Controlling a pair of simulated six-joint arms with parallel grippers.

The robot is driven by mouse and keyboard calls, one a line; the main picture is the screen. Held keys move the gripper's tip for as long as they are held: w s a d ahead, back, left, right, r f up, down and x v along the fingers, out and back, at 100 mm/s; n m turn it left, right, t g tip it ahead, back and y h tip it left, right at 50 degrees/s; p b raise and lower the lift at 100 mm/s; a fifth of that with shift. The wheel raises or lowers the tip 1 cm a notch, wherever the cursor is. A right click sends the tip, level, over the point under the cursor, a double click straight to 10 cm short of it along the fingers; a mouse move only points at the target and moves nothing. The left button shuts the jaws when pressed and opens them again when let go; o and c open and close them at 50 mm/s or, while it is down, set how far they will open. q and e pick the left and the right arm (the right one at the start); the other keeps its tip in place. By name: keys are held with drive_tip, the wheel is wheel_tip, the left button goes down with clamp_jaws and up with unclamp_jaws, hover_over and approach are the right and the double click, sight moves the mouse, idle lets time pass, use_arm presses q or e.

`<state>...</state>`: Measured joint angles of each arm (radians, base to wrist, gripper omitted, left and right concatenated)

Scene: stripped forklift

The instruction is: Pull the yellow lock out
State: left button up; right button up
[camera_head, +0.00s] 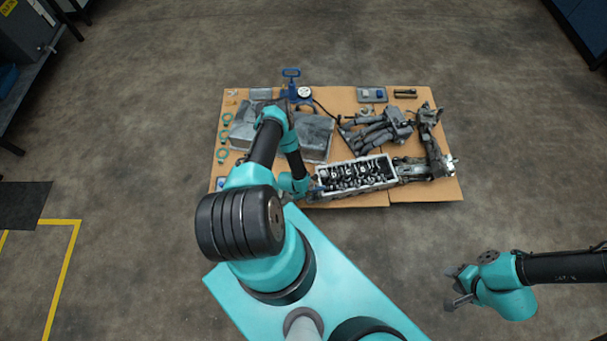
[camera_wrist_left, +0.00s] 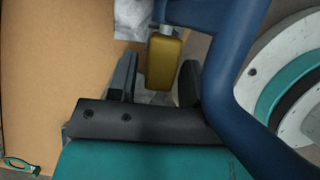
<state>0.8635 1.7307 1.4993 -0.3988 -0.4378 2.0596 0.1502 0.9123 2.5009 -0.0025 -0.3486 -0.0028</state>
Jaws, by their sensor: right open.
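The yellow lock (camera_wrist_left: 163,62), a block with a grey metal shank at its top, shows in the left wrist view beside a dark blue curved part. My left gripper (camera_wrist_left: 158,85) has its two dark fingers apart, one on each side of the lock. A gap shows between the left finger and the lock; the right finger is close to its edge, and I cannot tell whether it touches. In the head view the lock is not discernible, and my left arm hides part of the board. My right gripper (camera_head: 458,287) is open and empty over the floor at the lower right.
The dark blue curved part (camera_wrist_left: 230,75) runs close along the right of my left gripper. A brown board (camera_head: 420,193) holds a grey engine block (camera_head: 355,175), grey metal parts (camera_head: 380,132) and a blue pump with a gauge (camera_head: 293,92).

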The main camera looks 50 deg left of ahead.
use_arm(q)
clamp_jaws()
drive_tip(key=shift+s+a, duration=0.5)
drive_tip(key=shift+s, duration=0.25)
drive_tip(key=shift+o, duration=0.9)
unclamp_jaws()
drive_tip(key=v, duration=1.7)
drive_tip(key=shift+s+r, duration=0.15)
drive_tip(key=shift+r, duration=0.05)
